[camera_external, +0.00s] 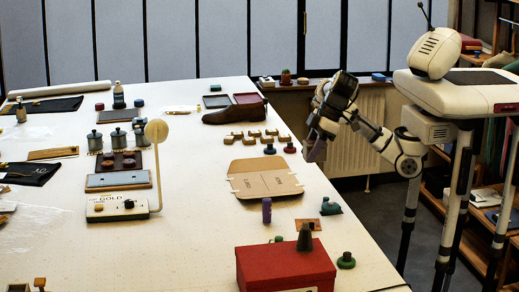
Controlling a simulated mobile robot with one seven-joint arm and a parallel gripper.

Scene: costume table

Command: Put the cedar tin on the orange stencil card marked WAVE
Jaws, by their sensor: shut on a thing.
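My gripper (320,136) is shut on a mauve object (315,151), seen small and partly covered by the fingers. It is held in the air by the table's right edge, and I cannot tell from its look whether it is the cedar tin. A flat orange-brown card (308,225) lies near the right edge, behind the red box and partly hidden by a grey-green cone-like piece. Its marking is too small to read, so I cannot confirm WAVE. A purple upright piece (267,210) stands left of the card, and a teal piece (331,206) sits behind it to the right.
A red box (286,266) stands at the front, with a dark green knobbed piece (346,261) to its right. A tan folded board (263,179) lies mid-table, with a brown shoe form (234,113) farther back. Grey lidded tins (94,141) stand left.

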